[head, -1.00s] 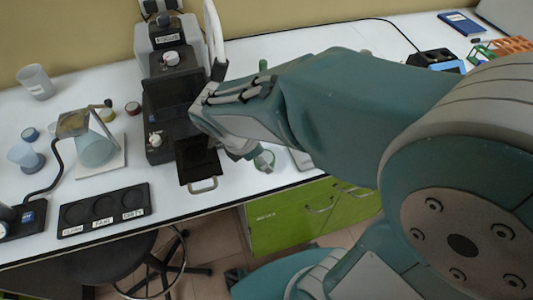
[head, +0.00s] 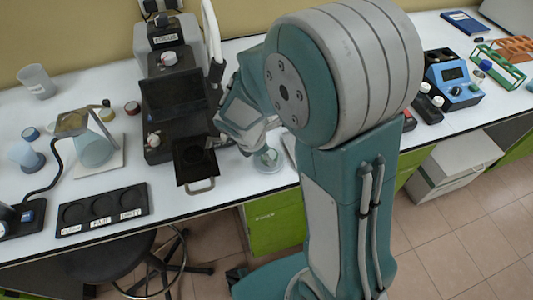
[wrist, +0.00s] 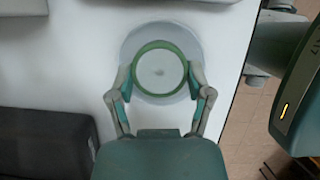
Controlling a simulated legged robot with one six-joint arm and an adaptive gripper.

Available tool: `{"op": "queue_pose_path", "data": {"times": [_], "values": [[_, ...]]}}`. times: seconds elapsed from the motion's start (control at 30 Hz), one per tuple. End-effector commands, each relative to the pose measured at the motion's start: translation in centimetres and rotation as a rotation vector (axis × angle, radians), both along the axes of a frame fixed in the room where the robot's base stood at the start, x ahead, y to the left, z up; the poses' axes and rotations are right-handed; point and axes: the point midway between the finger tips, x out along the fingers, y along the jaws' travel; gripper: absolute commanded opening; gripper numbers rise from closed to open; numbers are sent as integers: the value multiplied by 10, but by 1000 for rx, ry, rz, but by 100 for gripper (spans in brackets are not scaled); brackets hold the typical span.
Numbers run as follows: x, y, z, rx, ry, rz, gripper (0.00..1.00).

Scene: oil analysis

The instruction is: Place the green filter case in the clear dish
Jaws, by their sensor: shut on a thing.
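The green filter case (wrist: 159,72) is a round green ring with a pale disc inside, lying flat in the wrist view. My gripper (wrist: 160,80) has a finger against each side of it and is shut on it. The clear dish (wrist: 190,38) is a pale round disc directly beneath the case, its rim showing around the ring. I cannot tell whether the case touches the dish bottom or is slightly above it. In the head view the dish (head: 267,161) stands near the bench's front edge, with my gripper's end over it.
Left of the dish is the black microscope (head: 170,105) with its front tray (head: 197,185). A black three-well holder (head: 103,209), a flask (head: 95,148) and beakers stand further left. A blue device (head: 455,85) and racks are at right.

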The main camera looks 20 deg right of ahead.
Motion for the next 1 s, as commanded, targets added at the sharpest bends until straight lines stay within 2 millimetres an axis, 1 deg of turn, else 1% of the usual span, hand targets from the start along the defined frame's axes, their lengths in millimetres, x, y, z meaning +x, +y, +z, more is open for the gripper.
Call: {"op": "queue_pose_path", "data": {"times": [0.17,0.2,0.27,0.67,0.77,0.87,1.0], "values": [[0,2,-1,-2,1,1,34],[0,2,-1,-2,0,1,75],[0,2,-1,-2,0,1,100],[0,1,-1,-1,0,0,100],[0,2,3,-1,-1,-1,100],[0,8,14,-2,-4,2,100],[-1,19,41,0,-7,3,100]]}}
